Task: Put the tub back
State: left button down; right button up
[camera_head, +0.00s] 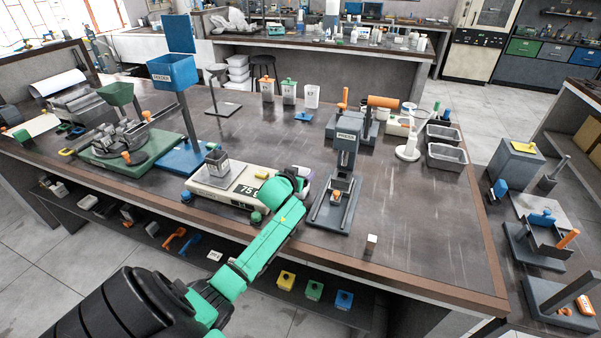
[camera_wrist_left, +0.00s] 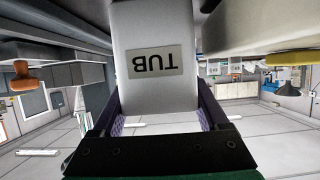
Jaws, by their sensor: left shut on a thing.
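The tub (camera_wrist_left: 152,30) is pale grey-white with a label reading TUB, upside down in the left wrist view. My left gripper (camera_wrist_left: 163,112) is shut on it, with a purple-lined finger on each side. In the head view my green left arm reaches over the front edge of the bench, and the left gripper (camera_head: 300,183) is between the balance (camera_head: 213,190) and the grey press stand (camera_head: 336,205). The arm and hand hide most of the tub there. My right gripper is not in view.
A grey metal cup (camera_head: 216,164) stands on the balance. A blue feeder stand (camera_head: 190,155) is behind left. A small white-topped block (camera_head: 371,243) is near the front edge. The bench's right front is mostly clear.

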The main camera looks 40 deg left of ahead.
pick_arm(q)
jog(key=shift+w+f, duration=0.1)
grip_release()
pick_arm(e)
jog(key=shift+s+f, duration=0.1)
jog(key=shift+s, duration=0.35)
pick_arm(q)
jog(key=v, duration=1.2)
jog(key=shift+b, duration=0.4)
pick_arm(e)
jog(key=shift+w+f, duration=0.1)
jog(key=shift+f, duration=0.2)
